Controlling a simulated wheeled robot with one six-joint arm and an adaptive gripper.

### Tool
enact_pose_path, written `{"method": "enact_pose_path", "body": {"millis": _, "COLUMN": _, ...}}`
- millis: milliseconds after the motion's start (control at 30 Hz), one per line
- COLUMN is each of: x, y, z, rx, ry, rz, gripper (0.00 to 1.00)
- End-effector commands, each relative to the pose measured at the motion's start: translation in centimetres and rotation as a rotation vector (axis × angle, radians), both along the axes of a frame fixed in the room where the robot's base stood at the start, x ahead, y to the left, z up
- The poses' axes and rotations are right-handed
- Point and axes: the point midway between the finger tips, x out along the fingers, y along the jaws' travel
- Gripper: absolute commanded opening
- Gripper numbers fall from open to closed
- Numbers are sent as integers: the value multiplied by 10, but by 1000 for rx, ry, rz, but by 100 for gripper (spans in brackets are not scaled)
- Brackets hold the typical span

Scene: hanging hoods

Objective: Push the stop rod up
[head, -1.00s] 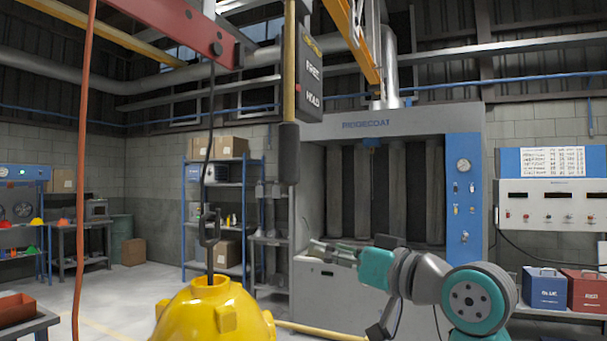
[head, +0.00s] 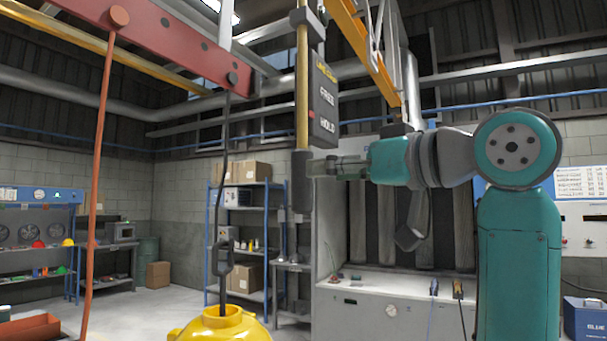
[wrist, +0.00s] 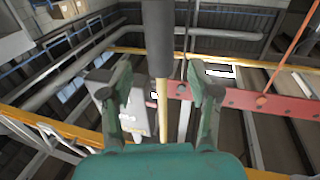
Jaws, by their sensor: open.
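The stop rod (head: 302,90) is a yellow upright rod with a dark sleeve (head: 302,190) at its lower end. In the wrist view, my gripper (wrist: 157,82) is open, one finger on each side of the rod. The dark sleeve (wrist: 158,38) and yellow rod (wrist: 162,105) show between the fingers. I cannot tell whether either finger touches it.
A red beam (head: 165,35) runs overhead at upper left. A yellow hood (head: 222,325) hangs from it on a dark cable with a hook. A red cord (head: 97,180) hangs further left. A spray booth (head: 400,300) and shelves (head: 240,225) stand behind.

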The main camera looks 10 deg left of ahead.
Motion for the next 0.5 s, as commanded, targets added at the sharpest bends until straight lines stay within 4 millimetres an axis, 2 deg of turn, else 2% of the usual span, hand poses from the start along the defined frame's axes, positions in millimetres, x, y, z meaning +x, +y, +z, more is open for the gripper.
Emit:
{"method": "enact_pose_path", "body": {"millis": 33, "x": 5, "y": 10, "z": -1, "rx": 0, "ry": 3, "rz": 4, "gripper": 61}}
{"method": "enact_pose_path", "body": {"millis": 200, "x": 22, "y": 32, "z": 0, "rx": 0, "ry": 2, "rz": 2, "gripper": 61}}
{"method": "enact_pose_path", "body": {"millis": 500, "x": 37, "y": 54, "z": 0, "rx": 1, "ry": 1, "rz": 1, "gripper": 61}}
